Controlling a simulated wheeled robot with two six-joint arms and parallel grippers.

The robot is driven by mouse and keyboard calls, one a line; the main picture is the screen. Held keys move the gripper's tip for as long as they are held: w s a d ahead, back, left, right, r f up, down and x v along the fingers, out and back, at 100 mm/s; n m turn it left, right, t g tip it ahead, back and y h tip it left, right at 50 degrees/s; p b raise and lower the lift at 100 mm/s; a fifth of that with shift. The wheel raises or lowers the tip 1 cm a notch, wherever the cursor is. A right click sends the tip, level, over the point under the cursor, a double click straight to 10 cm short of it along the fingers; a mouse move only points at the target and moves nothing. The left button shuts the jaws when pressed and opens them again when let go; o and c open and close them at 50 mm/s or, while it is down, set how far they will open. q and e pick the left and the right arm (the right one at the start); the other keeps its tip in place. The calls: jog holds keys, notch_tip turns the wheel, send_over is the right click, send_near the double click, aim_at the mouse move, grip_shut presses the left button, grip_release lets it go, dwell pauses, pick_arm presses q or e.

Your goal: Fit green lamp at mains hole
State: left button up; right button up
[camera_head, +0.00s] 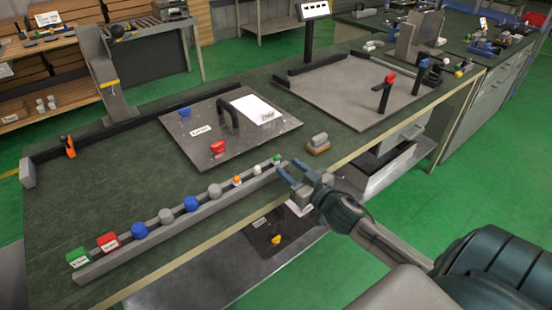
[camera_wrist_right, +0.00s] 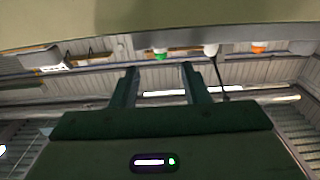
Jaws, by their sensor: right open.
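The green lamp (camera_head: 277,160) is a small part at the right end of a long grey rail (camera_head: 190,228). My right gripper (camera_head: 288,165) is open and empty, just to the right of the lamp at the table's front edge. In the right wrist view the green lamp (camera_wrist_right: 161,54) shows beyond and between the two spread fingertips (camera_wrist_right: 158,70), apart from them. A grey panel (camera_head: 262,134) with a blue knob, a red button, a black handle and a white label plate lies behind the rail. I cannot tell which spot is the mains hole. My left gripper is not in view.
A white lamp (camera_head: 257,170) and an orange lamp (camera_head: 237,181) stand beside the green one, with several knobs and two labelled boxes further left. A grey-and-brown block (camera_head: 318,143) sits right of the panel. A larger plate (camera_head: 345,92) with levers lies behind.

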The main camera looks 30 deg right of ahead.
aim_at(278, 160)
jog(key=w, duration=0.3)
jog(key=shift+a+f, duration=0.15)
jog(key=shift+w, duration=0.55)
jog(key=w, duration=0.3)
jog(key=shift+a, duration=0.2)
jog(key=shift+w, duration=0.65)
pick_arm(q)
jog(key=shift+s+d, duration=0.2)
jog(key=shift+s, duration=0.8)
pick_arm(e)
jog(key=shift+w, duration=0.1)
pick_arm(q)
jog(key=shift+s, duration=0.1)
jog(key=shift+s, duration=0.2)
pick_arm(e)
grip_shut()
